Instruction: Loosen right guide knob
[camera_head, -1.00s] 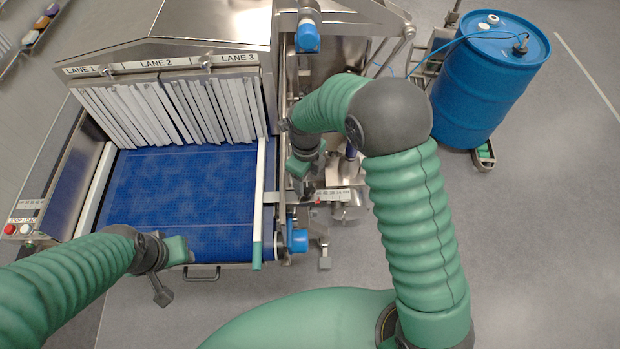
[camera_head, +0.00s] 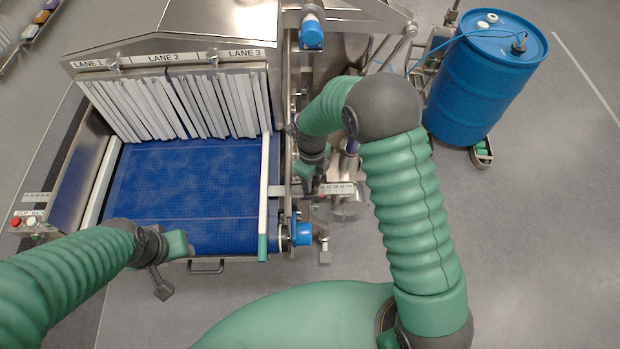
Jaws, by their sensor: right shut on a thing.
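The right guide rail (camera_head: 265,190), white with a green end, runs along the right edge of the blue belt (camera_head: 190,185). A metal bracket (camera_head: 279,190) reaches from it toward a small scale plate (camera_head: 337,188). My right gripper (camera_head: 306,184) points down beside the scale, at the bracket's outer end. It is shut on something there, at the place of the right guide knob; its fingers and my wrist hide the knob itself.
White strip curtains (camera_head: 175,105) hang under the lane signs at the tunnel mouth. A blue cap (camera_head: 302,234) sits at the belt's front right corner. Red and white buttons (camera_head: 24,222) are at the far left. A blue drum (camera_head: 485,85) stands at the right; the floor before it is clear.

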